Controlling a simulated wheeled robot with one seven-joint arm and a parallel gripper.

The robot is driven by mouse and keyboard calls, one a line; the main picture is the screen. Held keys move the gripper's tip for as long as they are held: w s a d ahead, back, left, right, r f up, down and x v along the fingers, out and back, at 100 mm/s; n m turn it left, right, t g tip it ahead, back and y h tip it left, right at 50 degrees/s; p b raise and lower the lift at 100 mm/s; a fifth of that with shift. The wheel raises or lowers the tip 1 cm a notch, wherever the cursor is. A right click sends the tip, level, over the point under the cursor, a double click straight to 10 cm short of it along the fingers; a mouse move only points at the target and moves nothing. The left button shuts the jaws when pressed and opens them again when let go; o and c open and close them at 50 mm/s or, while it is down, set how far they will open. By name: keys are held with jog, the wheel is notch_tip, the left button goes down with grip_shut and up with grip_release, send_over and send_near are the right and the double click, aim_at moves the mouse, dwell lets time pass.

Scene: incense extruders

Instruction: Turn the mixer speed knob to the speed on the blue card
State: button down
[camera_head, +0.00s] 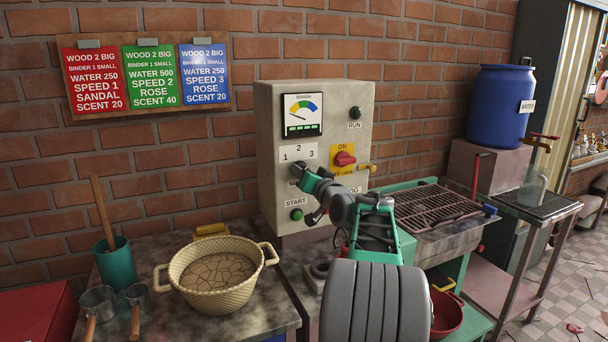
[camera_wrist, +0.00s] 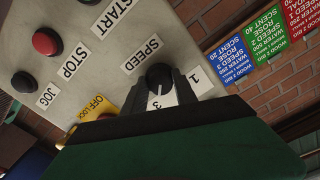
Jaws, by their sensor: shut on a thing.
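The blue card (camera_head: 204,75) on the wall board reads SPEED 3. It also shows in the wrist view (camera_wrist: 228,62). The black speed knob (camera_wrist: 158,75) sits on the grey control box (camera_head: 328,108) beside the SPEED label. My gripper (camera_wrist: 161,82) is shut on the knob, with one dark finger on each side. A white mark on the knob appears to point toward the 3. The 1 is clear at the right, and the 2 is hidden behind a finger. In the head view my gripper (camera_head: 302,178) reaches the box and partly covers the knob and its label.
STOP (camera_wrist: 47,41) and JOG (camera_wrist: 24,82) buttons show in the wrist view. A basket (camera_head: 218,292) stands on the left table.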

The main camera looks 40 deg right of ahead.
jog(key=c, duration=1)
grip_release()
jog(key=shift+o, duration=0.2)
jog(key=shift+s, duration=0.1)
jog(key=b+v, duration=0.1)
jog(key=v, duration=0.6)
jog(key=shift+s, duration=0.3)
jog(key=shift+a, duration=0.15)
